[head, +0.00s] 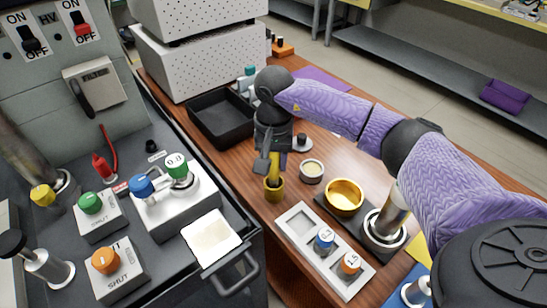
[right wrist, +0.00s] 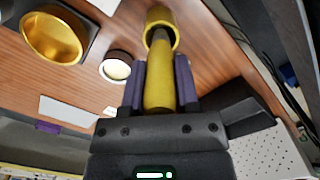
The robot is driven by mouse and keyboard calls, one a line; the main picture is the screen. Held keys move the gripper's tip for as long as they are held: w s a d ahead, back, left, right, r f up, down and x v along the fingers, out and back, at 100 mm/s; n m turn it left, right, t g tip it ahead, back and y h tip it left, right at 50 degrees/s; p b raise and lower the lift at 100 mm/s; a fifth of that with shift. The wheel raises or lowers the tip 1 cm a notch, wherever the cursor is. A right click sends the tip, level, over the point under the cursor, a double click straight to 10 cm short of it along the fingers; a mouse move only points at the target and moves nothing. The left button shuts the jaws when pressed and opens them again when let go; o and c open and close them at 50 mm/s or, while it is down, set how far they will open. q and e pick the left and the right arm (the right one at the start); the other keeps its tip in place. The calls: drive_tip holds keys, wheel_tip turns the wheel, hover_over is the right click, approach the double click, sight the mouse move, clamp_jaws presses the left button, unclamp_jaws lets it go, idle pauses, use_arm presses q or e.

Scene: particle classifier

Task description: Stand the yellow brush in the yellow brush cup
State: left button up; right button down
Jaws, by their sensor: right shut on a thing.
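The yellow brush (right wrist: 160,92) is between the two dark fingers of my right gripper (right wrist: 160,85), which is shut on it. In the head view my right gripper (head: 273,160) points down, and a little of the yellow brush shows below it. The yellow brush cup (head: 273,190) stands on the wooden table right beneath. In the right wrist view the brush's dark end overlaps the mouth of the yellow cup (right wrist: 161,20) and appears to be inside it. How deep it sits is hidden. My left gripper is not in view.
A small pale-filled dish (head: 312,170) and a gold bowl (head: 344,196) stand right of the cup. A grey tray (head: 297,226) with weights is in front. A black bin (head: 216,125) is behind left. The grey cabinet with a handle (head: 236,277) borders the table at left.

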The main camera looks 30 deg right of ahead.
sight(274, 178)
drive_tip(key=shift+f+b, duration=1.35)
drive_tip(key=shift+f, duration=0.5)
drive_tip(key=shift+c, duration=1.3)
unclamp_jaws()
wheel_tip(274, 178, up, 10)
drive_tip(key=p, duration=0.3)
drive_tip(key=shift+w+d, duration=0.15)
